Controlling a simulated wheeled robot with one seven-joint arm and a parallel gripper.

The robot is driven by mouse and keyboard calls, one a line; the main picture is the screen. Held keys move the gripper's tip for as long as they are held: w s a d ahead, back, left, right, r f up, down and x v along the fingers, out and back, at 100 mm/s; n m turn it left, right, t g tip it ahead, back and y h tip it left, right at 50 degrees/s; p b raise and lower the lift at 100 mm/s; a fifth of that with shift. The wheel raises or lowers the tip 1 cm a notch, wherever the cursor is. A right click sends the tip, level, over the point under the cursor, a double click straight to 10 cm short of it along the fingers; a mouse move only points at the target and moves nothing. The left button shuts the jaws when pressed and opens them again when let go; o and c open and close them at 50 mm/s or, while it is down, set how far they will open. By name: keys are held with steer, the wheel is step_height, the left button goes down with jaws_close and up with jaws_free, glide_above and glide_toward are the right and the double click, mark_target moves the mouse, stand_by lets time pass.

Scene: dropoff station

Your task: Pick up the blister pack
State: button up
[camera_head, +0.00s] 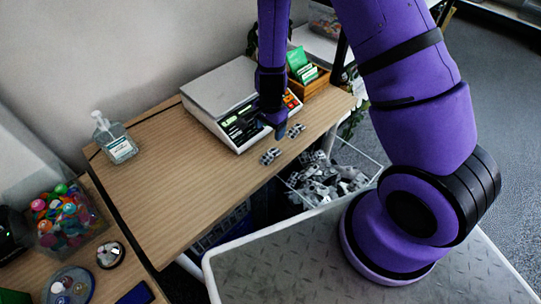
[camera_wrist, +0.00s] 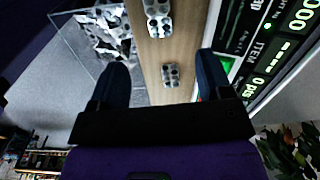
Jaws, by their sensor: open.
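Two small silver-grey blister packs lie on the wooden table in front of the scale. One blister pack (camera_head: 296,131) is just right of my gripper (camera_head: 279,128) in the head view; the other blister pack (camera_head: 270,156) lies nearer and to the left. In the wrist view, my gripper (camera_wrist: 163,63) is open and empty, its two dark fingers wide apart. One pack (camera_wrist: 170,75) shows between the fingers, below them on the table.
A scale (camera_head: 212,92) with green displays stands close behind the packs. A wire basket (camera_head: 328,184) of silver packs is below the table's front edge. A sanitizer bottle (camera_head: 116,140) stands at the left, a wooden box (camera_head: 314,84) at the back. The table's left middle is clear.

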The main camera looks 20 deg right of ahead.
step_height(320, 180, down, 2)
glide_above(271, 154)
steer(key=f, duration=0.4)
steer(key=shift+s+a+f, duration=0.1)
steer(key=shift+s+f, duration=0.05)
steer(key=shift+s, duration=0.05)
steer(key=shift+w+f, duration=0.15)
steer(key=shift+f, duration=1.45)
steer(key=shift+w+f, duration=0.1)
steer(key=shift+f, duration=1.45)
steer(key=c, duration=1)
steer(key=shift+c, duration=0.2)
